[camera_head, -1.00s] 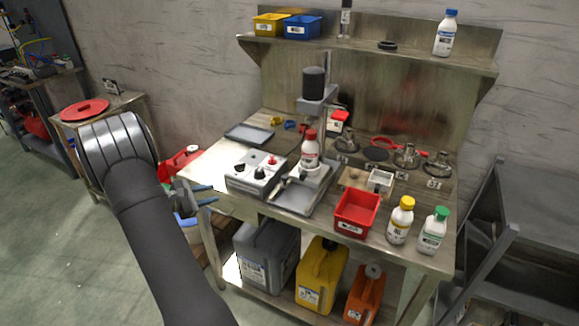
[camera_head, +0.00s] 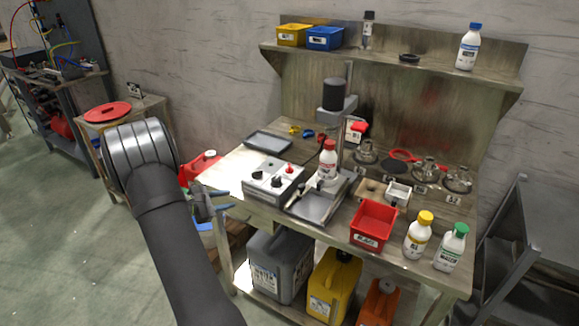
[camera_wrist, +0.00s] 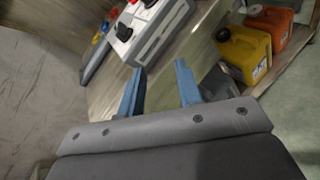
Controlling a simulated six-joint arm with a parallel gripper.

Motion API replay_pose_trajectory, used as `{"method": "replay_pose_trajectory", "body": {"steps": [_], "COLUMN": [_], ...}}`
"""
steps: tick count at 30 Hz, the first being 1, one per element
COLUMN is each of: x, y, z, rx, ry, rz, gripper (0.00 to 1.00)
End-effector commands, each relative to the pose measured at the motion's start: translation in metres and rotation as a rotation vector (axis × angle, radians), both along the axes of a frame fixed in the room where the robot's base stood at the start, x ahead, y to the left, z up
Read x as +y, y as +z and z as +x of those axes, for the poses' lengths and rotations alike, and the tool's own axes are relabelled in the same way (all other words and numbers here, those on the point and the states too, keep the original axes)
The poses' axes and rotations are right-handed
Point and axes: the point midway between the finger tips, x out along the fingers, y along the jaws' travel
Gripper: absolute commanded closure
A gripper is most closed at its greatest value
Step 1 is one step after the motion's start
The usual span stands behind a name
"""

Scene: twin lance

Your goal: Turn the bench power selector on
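The control box (camera_head: 262,192), pale grey with dark knobs and a red button, sits at the left part of the workbench. It also shows at the top of the wrist view (camera_wrist: 160,38). A black knob (camera_wrist: 124,32) stands out on its face there. I cannot read which knob is the power selector or its setting. My gripper (camera_wrist: 160,76) has two blue fingers with a clear gap and nothing between them. In the head view my gripper (camera_head: 222,208) is left of and below the box, by the bench's front left edge, apart from the box.
A drill-press-like stand with a red-capped bottle (camera_head: 327,165) is right of the box. A red bin (camera_head: 373,225) and two bottles stand further right. Grey (camera_head: 278,265) and yellow (camera_head: 334,290) canisters are on the lower shelf. A flat tray (camera_head: 267,142) lies behind the box.

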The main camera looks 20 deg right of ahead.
Motion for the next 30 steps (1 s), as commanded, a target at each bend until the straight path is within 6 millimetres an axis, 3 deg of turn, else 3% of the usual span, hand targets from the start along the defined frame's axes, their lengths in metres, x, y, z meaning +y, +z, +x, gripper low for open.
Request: {"method": "replay_pose_trajectory", "body": {"steps": [5, 14, 20, 24, 30], "x": [-0.017, -0.107, -0.154, -0.184, -0.214], "y": [0.004, 0.036, 0.080, 0.124, 0.179], "z": [0.000, -0.006, 0.003, 0.014, 0.025], "rx": [-0.025, -0.273, -0.532, -0.730, -0.932], "ry": [-0.070, -0.563, -0.876, -1.045, -1.174], "rz": [0.061, 0.545, 0.915, 1.162, 1.403], "gripper": [0.68, 0.68, 0.68, 0.68, 0.68]}}
